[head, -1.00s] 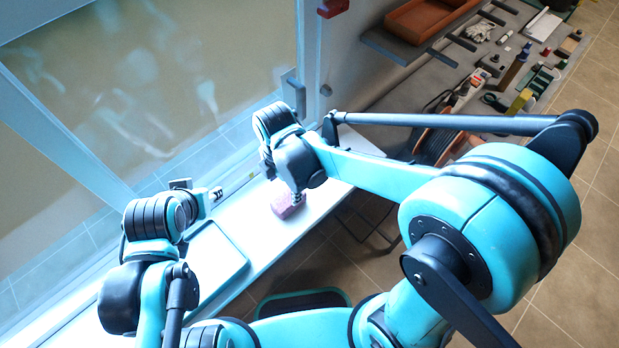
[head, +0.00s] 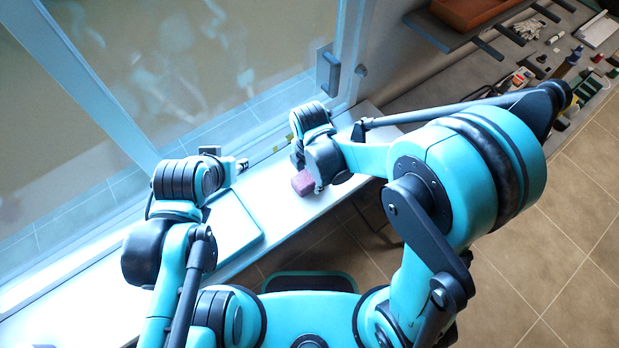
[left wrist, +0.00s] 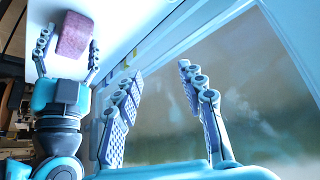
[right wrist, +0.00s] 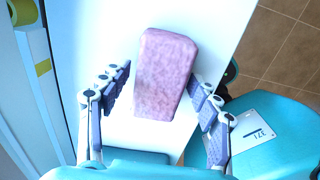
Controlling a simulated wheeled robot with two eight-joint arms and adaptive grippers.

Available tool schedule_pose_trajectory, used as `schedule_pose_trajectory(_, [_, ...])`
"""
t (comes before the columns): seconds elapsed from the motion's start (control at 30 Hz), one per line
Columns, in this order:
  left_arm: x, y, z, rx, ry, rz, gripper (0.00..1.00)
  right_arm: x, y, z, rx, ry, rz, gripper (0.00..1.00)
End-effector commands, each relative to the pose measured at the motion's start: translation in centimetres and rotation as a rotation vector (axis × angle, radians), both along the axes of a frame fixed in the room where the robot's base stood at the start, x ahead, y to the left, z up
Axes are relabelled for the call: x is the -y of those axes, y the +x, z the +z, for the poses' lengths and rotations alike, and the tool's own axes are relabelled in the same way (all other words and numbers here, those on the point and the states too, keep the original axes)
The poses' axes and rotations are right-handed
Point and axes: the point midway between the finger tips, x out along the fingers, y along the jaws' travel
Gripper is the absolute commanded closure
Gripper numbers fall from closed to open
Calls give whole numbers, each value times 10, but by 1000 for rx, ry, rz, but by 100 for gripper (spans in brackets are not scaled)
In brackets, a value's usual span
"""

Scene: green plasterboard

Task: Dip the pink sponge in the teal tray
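The pink sponge (head: 304,183) is at the white sill in the head view, by my right gripper (head: 318,186). In the right wrist view the sponge (right wrist: 165,75) stands between the spread fingers of my right gripper (right wrist: 160,78). A gap shows at its left; the right finger is close to its side, and contact is unclear. The left wrist view also shows the sponge (left wrist: 74,36) between those fingers. The teal tray (head: 240,228) lies on the sill, left of the sponge, partly behind my left arm. My left gripper (left wrist: 160,72) is open and empty above the tray's far side.
The white sill (head: 285,212) runs along a window with a dark handle (head: 328,72). Small yellow-green pieces (right wrist: 43,67) are at the window frame. A bench with tools and an orange-brown tray (head: 470,8) is at the upper right. Sill between sponge and tray looks clear.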

Motion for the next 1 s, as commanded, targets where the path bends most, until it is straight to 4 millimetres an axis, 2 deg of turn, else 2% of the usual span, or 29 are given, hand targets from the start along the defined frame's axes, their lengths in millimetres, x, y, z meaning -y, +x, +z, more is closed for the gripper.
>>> schedule_pose_trajectory(0.03, [0, 0, 0, 0, 0, 0, 60, 0, 0, 0, 0, 0, 0, 57])
schedule_pose_trajectory(0.1, [0, 0, 0, 0, 0, 0, 60, 0, 0, 0, 0, 0, 0, 76])
schedule_pose_trajectory(0.13, [0, 0, 0, 0, 0, 0, 60, 0, 0, 0, 0, 0, 0, 81])
schedule_pose_trajectory(0.57, [0, 0, 1, 0, 0, 0, 60, 0, 0, 3, 0, 0, 0, 82])
schedule_pose_trajectory(0.77, [0, 0, 8, 0, 0, 0, 60, 0, 0, 25, 0, 0, 0, 82])
schedule_pose_trajectory(0.87, [0, 0, 13, 0, 0, 0, 60, 0, 0, 46, 0, 0, 0, 82])
schedule_pose_trajectory(1.0, [0, 0, 19, 0, 0, 0, 60, 31, -16, 63, 0, 0, -5, 82])
